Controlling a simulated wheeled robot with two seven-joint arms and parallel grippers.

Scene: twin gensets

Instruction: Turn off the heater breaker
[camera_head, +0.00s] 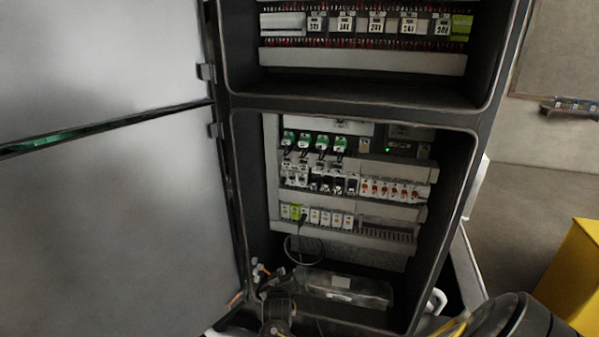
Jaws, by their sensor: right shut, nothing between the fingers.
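The lower bay of the open cabinet holds rows of breakers. The middle row has white breakers (296,178) at left, black ones (333,184) in the middle and white ones with orange-red marks (394,189) at right. The labels are too small to read, so I cannot tell which is the heater breaker or how its lever stands. My right gripper (267,271) is at the bottom of the view, low in front of the bay's lower left corner. It is shut and empty, below the breaker rows and apart from them. My left gripper is not in view.
The cabinet door (105,215) stands open at left. The bay's dark frame (452,215) bounds the opening at right. Green-topped devices (313,140) sit above the breakers, terminal blocks (318,216) below, with a black cable loop (303,250) hanging. A yellow box (572,272) stands at right.

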